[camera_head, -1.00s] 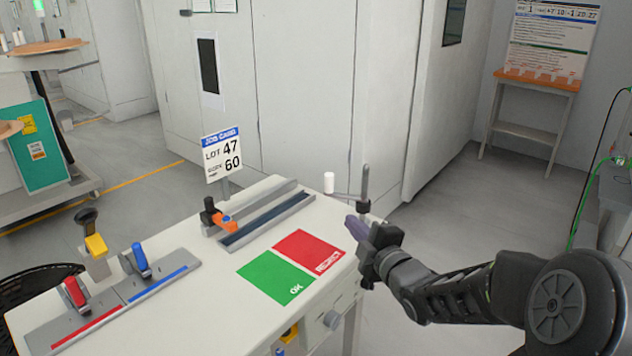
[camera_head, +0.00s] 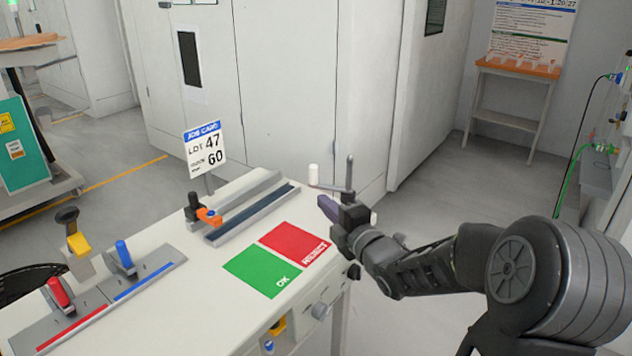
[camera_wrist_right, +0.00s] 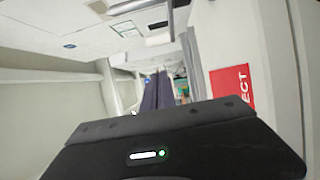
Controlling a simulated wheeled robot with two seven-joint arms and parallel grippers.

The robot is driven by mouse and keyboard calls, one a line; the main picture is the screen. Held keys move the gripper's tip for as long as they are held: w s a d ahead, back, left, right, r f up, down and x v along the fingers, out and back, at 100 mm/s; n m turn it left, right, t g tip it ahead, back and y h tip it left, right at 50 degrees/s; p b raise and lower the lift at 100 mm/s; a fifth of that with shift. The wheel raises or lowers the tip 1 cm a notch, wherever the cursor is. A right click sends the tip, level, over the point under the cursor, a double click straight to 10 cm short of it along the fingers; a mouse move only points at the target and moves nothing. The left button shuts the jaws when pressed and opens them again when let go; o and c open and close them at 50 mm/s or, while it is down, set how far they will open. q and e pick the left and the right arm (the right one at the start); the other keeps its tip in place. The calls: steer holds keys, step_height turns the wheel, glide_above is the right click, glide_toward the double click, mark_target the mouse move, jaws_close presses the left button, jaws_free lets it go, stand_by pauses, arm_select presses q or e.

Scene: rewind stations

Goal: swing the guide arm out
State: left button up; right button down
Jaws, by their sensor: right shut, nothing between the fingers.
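The guide arm (camera_head: 330,187) is a thin bar with a white roller (camera_head: 314,175) at its left end and a dark upright post (camera_head: 349,174) at its right. It stands at the table's far right corner. My right gripper (camera_head: 324,205) is shut and empty, its purple fingers just below and in front of the bar in the head view. I cannot tell whether they touch it. In the right wrist view the shut fingers (camera_wrist_right: 157,92) show beyond the dark gripper body, with the white roller (camera_wrist_right: 158,40) above them. My left gripper is out of view.
The white table (camera_head: 180,265) carries a green OK mat (camera_head: 262,273), a red REJECT mat (camera_head: 294,243), a grey rail (camera_head: 250,215) with an orange clamp, and a job card sign (camera_head: 205,148). A splice fixture (camera_head: 100,290) lies at left. Floor right of the table is open.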

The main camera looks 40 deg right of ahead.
steer(key=w+d+p, duration=0.1)
steer(key=w+d, duration=0.3)
steer(key=w, duration=0.5)
steer(key=shift+w, duration=0.3)
